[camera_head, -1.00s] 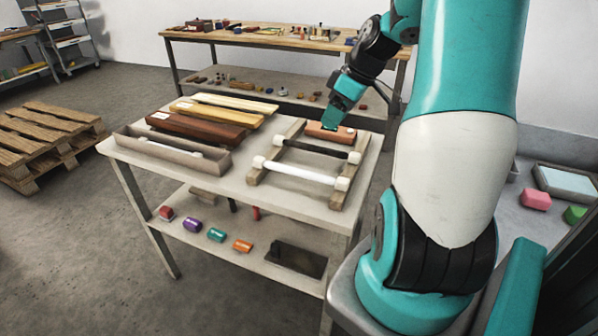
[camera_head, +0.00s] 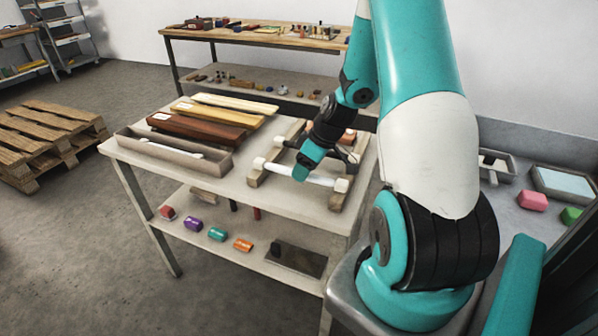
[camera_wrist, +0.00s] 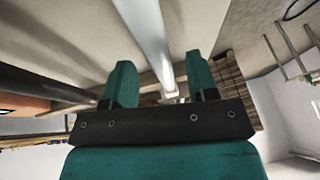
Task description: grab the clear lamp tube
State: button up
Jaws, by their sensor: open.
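A pale white tube (camera_head: 322,181) lies across the front of a wooden rack (camera_head: 337,200) on the table, with white end caps. It may be the clear lamp tube; its transparency is hard to tell. My gripper (camera_head: 300,174) points down at this tube and hides its middle. In the wrist view the tube (camera_wrist: 150,35) runs between the two open fingers of my gripper (camera_wrist: 160,62), apart from both; whether it is at fingertip depth I cannot tell. A dark tube (camera_wrist: 40,80) lies beside it to the left. Another white tube (camera_head: 173,148) lies in a grey tray.
The grey tray (camera_head: 213,168) and several long boxes (camera_head: 190,127) fill the table's left half. A reddish block (camera_head: 349,135) sits behind the rack. Coloured blocks (camera_head: 217,234) lie on the lower shelf. Bare tabletop (camera_head: 228,184) shows left of the rack.

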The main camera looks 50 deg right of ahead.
jog(key=shift+w+a+f, duration=0.15)
jog(key=shift+f, duration=0.35)
jog(key=shift+c, duration=0.2)
grip_shut()
jog(key=shift+r, duration=0.2)
